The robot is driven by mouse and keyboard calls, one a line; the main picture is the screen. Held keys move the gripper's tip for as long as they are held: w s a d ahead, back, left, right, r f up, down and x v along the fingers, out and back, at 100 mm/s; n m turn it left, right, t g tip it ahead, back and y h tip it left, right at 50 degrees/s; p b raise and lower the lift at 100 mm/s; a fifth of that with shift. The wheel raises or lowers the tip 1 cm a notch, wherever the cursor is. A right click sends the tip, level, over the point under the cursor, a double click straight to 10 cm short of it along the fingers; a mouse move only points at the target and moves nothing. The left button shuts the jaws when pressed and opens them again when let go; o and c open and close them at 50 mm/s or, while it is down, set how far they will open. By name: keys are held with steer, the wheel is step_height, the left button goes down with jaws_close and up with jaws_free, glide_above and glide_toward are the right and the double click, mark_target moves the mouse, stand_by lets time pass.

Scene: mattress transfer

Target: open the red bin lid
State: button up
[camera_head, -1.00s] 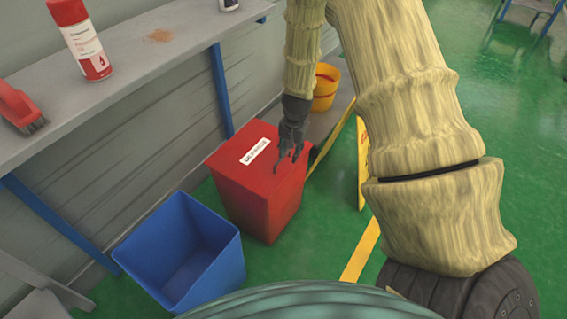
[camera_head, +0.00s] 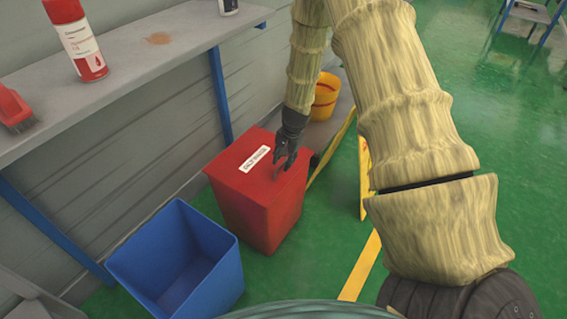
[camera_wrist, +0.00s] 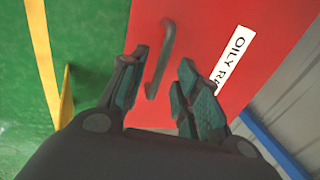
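The red bin (camera_head: 262,205) stands on the green floor with its lid (camera_head: 240,152) shut flat on top. The lid carries a white label (camera_head: 254,158) and, in the wrist view, a dark bar handle (camera_wrist: 160,58). My gripper (camera_head: 283,166) is just over the lid's right part, pointing down at it. In the wrist view my gripper (camera_wrist: 160,85) is open, with the handle showing between its spread fingers, nearer the left one. I cannot tell whether a finger touches the lid or handle.
An open blue bin (camera_head: 180,262) stands in front left of the red one. A shelf (camera_head: 120,62) with a spray can (camera_head: 78,40) and a brush (camera_head: 15,108) is at upper left. A yellow bucket (camera_head: 325,95) and a yellow floor sign (camera_head: 364,175) are behind and right.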

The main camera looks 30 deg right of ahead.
steer(key=shift+w+f, duration=0.15)
steer(key=shift+f, duration=0.5)
jaws_close()
steer(key=shift+r, duration=0.1)
